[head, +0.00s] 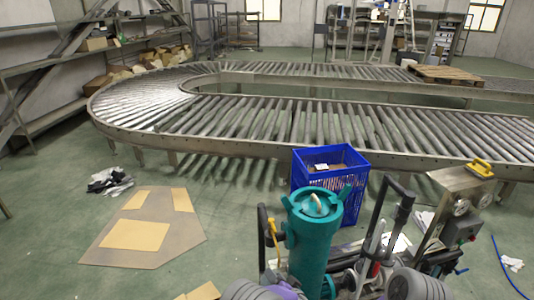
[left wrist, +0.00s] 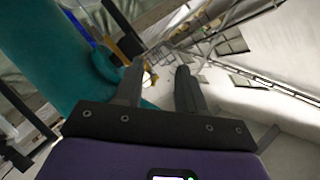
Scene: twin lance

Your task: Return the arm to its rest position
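My left gripper (left wrist: 160,72) shows in the left wrist view with its two dark fingers apart and no object held between them. In the head view only part of its purple body (head: 286,291) shows at the bottom edge, just in front of a teal cylinder (head: 311,250); its fingers cannot be made out there. The teal cylinder (left wrist: 60,55) fills the left of the left wrist view, close beside the left finger. My right gripper cannot be made out in either view.
A blue crate (head: 329,178) stands behind the teal cylinder. To the right are black-handled equipment (head: 398,215) and a metal control post (head: 455,215) with a yellow handle. A roller conveyor (head: 240,118) curves behind. Flattened cardboard (head: 150,262) lies on open floor at left.

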